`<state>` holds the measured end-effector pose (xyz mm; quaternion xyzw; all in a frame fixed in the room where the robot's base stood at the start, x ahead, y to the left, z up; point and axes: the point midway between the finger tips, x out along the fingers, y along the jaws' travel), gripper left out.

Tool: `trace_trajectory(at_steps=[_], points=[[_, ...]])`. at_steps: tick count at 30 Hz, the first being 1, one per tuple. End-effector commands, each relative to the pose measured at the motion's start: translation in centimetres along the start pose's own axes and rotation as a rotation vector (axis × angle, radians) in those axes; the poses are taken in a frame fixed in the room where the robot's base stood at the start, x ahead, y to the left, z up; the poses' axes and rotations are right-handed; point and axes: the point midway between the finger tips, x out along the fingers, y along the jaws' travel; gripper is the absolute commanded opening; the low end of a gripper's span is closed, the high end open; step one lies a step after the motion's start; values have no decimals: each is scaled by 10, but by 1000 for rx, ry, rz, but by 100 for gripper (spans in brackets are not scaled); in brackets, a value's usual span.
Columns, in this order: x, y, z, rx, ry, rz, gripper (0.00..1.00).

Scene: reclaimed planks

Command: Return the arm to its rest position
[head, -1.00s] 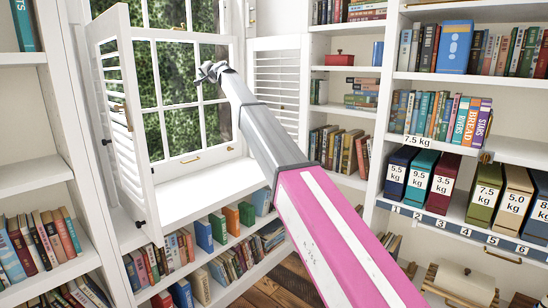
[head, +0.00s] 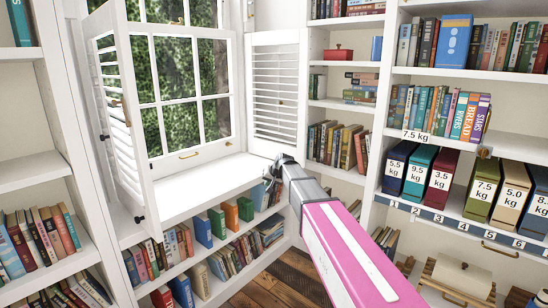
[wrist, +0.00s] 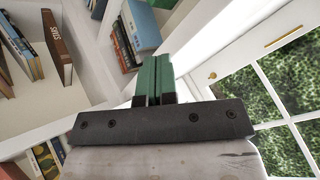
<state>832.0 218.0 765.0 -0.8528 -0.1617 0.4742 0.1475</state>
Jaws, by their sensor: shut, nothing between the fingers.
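My gripper (head: 273,177) shows in the head view at the end of my pink, white and grey arm, which reaches up and left from the bottom right. It is in front of the right end of the white window sill (head: 205,190), near the shelf edge below the window. In the wrist view my gripper (wrist: 153,78) shows past a dark mounting bar, with its fingers together and nothing between them. Whether it touches the sill or shelf cannot be told.
An open louvred shutter (head: 117,120) stands left of the window. Low shelves of books (head: 232,218) run below it. A tall bookcase (head: 440,78) with numbered, weight-labelled boxes (head: 440,175) stands at right. Wooden floor (head: 285,280) is clear at bottom centre.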

Motion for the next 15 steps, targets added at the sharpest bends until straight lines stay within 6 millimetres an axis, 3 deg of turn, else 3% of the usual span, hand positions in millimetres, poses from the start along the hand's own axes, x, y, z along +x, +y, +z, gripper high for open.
trace_trajectory(at_steps=[1,8,15], points=[[-7,22,34,1,-33,32,0],[-30,110,154,0,-194,181,0],[-75,182,282,8,-378,330,0]])
